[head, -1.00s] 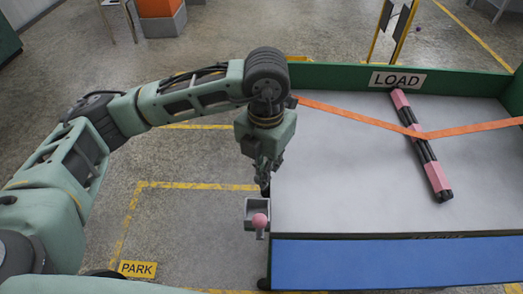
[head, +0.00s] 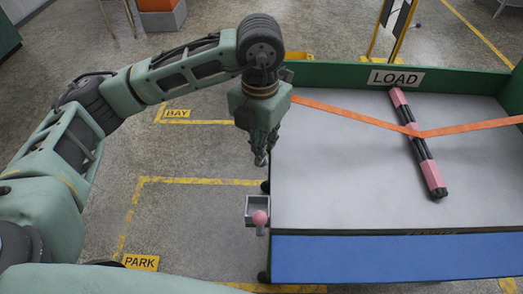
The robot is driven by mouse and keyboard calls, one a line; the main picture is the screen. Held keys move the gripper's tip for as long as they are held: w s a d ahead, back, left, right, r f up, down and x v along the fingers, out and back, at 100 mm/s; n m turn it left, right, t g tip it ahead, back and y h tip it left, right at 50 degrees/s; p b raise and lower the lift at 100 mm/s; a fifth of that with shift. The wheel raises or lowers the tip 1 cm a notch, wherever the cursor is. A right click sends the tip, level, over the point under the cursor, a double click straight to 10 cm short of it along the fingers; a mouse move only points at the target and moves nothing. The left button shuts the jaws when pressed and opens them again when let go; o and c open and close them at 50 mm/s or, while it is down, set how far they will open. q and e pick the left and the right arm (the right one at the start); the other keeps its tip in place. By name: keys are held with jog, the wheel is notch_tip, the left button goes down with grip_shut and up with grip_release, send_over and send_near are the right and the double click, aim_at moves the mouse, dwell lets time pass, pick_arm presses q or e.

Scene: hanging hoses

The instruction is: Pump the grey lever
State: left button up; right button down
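A small grey box-shaped bracket (head: 251,204) is fixed at the left edge of the table, near its front corner. A pink ball knob (head: 260,218) shows at the front of the bracket. A grey lever arm cannot be made out clearly from above. My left gripper (head: 261,161) points down beside the table's left edge, beyond the bracket and apart from the knob. Its fingers look close together, but their opening is too small to tell. My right gripper is not in view.
The grey table (head: 340,190) has a green rim and a blue front panel (head: 390,258). A bundle of dark hoses with pink bands (head: 420,150) lies under an orange strap (head: 345,112), near a LOAD sign (head: 397,78). Floor left of the table is clear, with yellow lines.

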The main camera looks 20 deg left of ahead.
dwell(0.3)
pick_arm(q)
jog(key=shift+r+p, duration=1.45)
jog(key=shift+r, duration=1.05)
